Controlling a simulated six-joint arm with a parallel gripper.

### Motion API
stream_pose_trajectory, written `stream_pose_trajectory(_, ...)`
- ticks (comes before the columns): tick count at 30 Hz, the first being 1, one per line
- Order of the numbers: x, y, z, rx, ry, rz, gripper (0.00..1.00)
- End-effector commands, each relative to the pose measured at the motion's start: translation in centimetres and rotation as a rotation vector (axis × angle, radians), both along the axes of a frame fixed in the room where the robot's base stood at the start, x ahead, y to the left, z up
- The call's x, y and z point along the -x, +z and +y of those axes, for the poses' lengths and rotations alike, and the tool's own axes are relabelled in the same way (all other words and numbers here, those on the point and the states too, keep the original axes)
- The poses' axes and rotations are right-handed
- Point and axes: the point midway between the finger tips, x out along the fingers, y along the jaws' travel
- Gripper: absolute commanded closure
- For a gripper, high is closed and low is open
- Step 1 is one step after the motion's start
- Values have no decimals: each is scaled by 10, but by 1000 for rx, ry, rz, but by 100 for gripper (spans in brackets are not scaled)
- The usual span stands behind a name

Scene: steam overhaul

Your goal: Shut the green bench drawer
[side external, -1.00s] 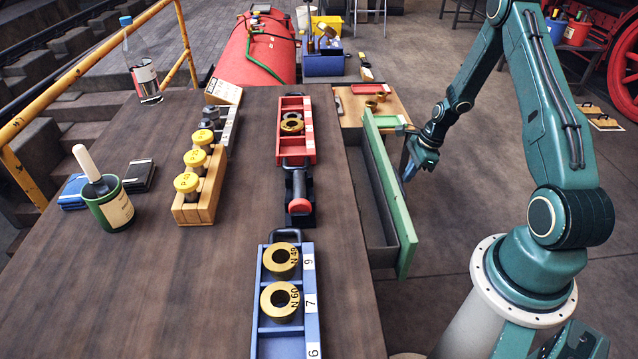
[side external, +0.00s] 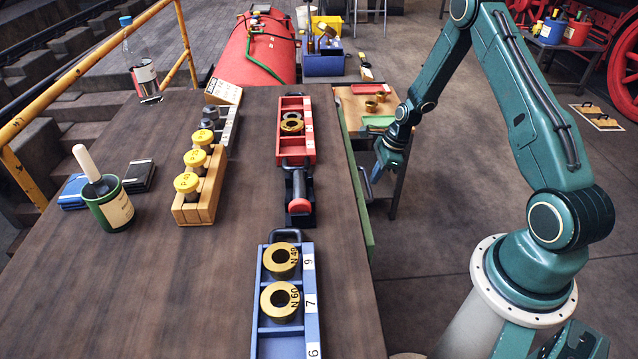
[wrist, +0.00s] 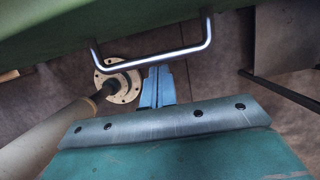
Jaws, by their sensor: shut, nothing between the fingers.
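The green bench drawer shows in the side view as a narrow green front (side external: 363,215) along the right edge of the bench. Its inside is hidden, and I cannot tell whether a small gap is left. In the wrist view the green front (wrist: 120,22) spans the top, with a metal bar handle (wrist: 150,61) on it. My gripper (side external: 377,174) is beside the drawer's outer face, near the handle. In the wrist view its blue fingers (wrist: 158,72) are together and empty, with the tips at the handle bar; I cannot tell whether they touch.
The bench (side external: 170,290) carries a red tray (side external: 294,155), a blue tray (side external: 310,345), a wooden block with yellow-topped pieces (side external: 190,213) and a green pot (side external: 112,210). A small side table (side external: 350,100) stands beyond my gripper.

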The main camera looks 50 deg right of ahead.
Motion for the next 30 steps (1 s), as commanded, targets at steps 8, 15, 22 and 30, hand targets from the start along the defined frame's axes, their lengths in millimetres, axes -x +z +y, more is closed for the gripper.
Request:
stream_pose_trajectory(8,-41,0,42,-2,5,-1,100)
stream_pose_trajectory(15,-56,0,56,-1,0,0,100)
stream_pose_trajectory(22,-59,0,59,-4,3,-6,100)
stream_pose_trajectory(30,-60,0,59,-3,5,-10,100)
